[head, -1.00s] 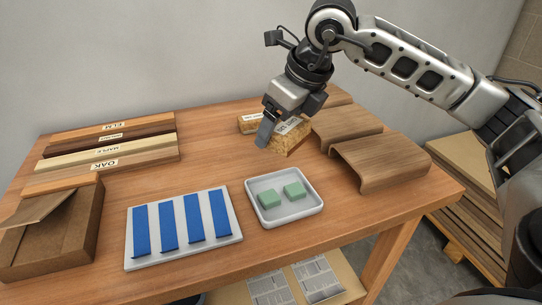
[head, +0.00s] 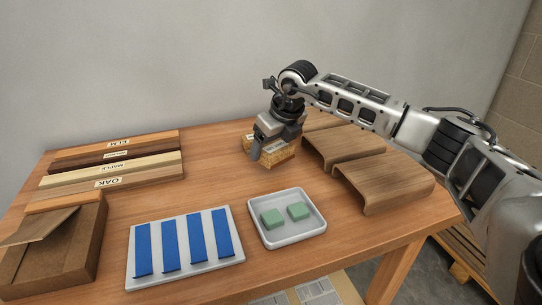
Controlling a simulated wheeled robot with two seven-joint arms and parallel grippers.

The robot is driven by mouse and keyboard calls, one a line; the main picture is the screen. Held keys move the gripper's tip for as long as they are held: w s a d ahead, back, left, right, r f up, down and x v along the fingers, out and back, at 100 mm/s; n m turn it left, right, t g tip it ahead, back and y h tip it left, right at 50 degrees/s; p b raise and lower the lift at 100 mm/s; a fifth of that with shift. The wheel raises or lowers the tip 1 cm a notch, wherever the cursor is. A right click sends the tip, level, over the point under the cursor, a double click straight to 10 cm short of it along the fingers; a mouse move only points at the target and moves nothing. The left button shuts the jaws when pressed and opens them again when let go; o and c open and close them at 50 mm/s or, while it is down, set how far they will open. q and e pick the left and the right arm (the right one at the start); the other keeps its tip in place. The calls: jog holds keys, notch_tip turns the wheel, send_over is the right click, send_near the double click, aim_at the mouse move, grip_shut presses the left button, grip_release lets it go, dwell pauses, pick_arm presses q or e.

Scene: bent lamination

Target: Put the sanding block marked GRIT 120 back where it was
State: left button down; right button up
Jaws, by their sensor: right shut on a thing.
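My right gripper (head: 265,150) is at the back middle of the table, pointing down and shut on a tan, speckled block (head: 280,153). The block sits at or just above the table top; I cannot tell whether it touches. A bit of tan with a pale label (head: 248,138) shows behind and left of the gripper, mostly hidden by it. No grit marking can be read on the tan blocks now. My left gripper is not in view.
Bent wooden pieces (head: 385,178) stand right of the gripper, close by. A white tray (head: 315,233) with two green blocks is in front. A white board with blue strips (head: 187,283) lies front left. Labelled wood strips (head: 150,178) and a brown form (head: 75,260) fill the left.

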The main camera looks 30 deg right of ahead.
jog(key=shift+w+f, duration=0.15)
jog(key=shift+f, duration=0.1)
jog(key=shift+w+d+f, duration=0.1)
jog(key=shift+w+f, duration=0.05)
jog(key=shift+f, duration=1.45)
jog(key=shift+f, duration=0.15)
jog(key=o, duration=0.9)
